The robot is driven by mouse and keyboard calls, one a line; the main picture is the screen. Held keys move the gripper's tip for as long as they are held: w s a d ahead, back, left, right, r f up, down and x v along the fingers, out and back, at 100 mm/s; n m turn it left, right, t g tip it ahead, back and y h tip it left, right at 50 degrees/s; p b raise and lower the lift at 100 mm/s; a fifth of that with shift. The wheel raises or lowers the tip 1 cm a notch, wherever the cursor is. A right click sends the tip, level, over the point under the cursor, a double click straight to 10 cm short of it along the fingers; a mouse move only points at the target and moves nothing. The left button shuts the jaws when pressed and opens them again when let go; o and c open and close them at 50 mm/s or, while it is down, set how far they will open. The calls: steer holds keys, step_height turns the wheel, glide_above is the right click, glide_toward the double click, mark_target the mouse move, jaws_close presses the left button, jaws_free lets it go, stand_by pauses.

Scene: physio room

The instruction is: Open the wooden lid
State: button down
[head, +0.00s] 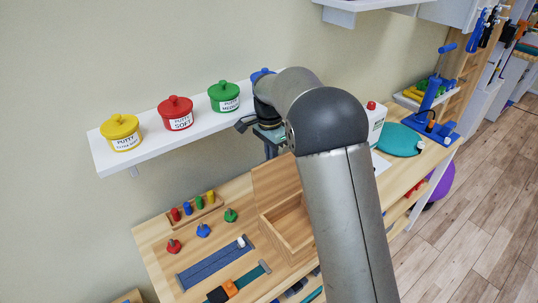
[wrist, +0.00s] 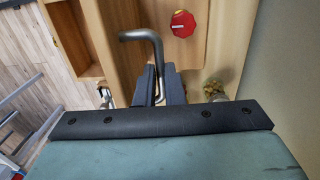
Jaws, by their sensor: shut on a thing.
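The wooden lid (head: 274,178) is raised, standing up at the back of an open wooden box (head: 290,226) on the table. The box's hollow inside shows in the head view. My gripper (head: 271,140) is above the lid, partly hidden by my arm. In the wrist view my gripper's dark fingers (wrist: 160,84) are closed around a dark, bent bar handle (wrist: 141,35) over a wooden panel. The box's opening (wrist: 76,38) appears left of that panel. Where the handle joins the lid is hard to make out.
A white shelf (head: 155,142) with yellow, red and green putty pots is on the wall behind. Coloured pegs (head: 202,230) and a blue strip board (head: 215,262) lie left of the box.

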steer(key=shift+s+f, duration=0.2)
steer(key=shift+f, duration=0.2)
steer(key=c, duration=1.5)
jaws_free()
steer(key=shift+w+r, duration=0.1)
steer(key=shift+r, duration=0.15)
